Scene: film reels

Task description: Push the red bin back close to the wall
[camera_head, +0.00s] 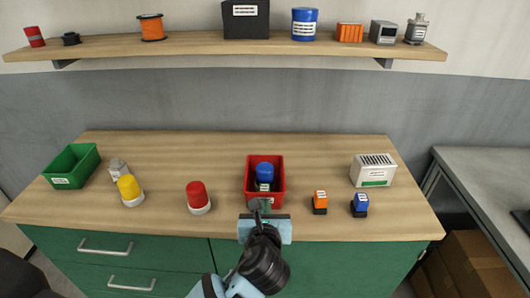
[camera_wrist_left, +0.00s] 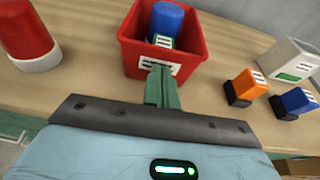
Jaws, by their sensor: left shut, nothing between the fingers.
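The red bin (camera_head: 279,188) stands on the wooden counter, right of the middle, with a gap of bare wood between it and the wall behind. My left gripper (camera_head: 256,206) is shut and empty at the bin's front. In the left wrist view the shut green fingers (camera_wrist_left: 160,86) point at the white label on the front wall of the red bin (camera_wrist_left: 193,62). They look very close to it; I cannot tell whether they touch. My right gripper is not in view.
A red-topped beacon (camera_head: 196,193) stands left of the bin. Orange (camera_head: 320,200) and blue (camera_head: 360,203) switches and a white box (camera_head: 373,170) are to the right. A green bin (camera_head: 77,162) is far left. The counter behind the red bin is clear; a shelf (camera_head: 190,44) hangs above.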

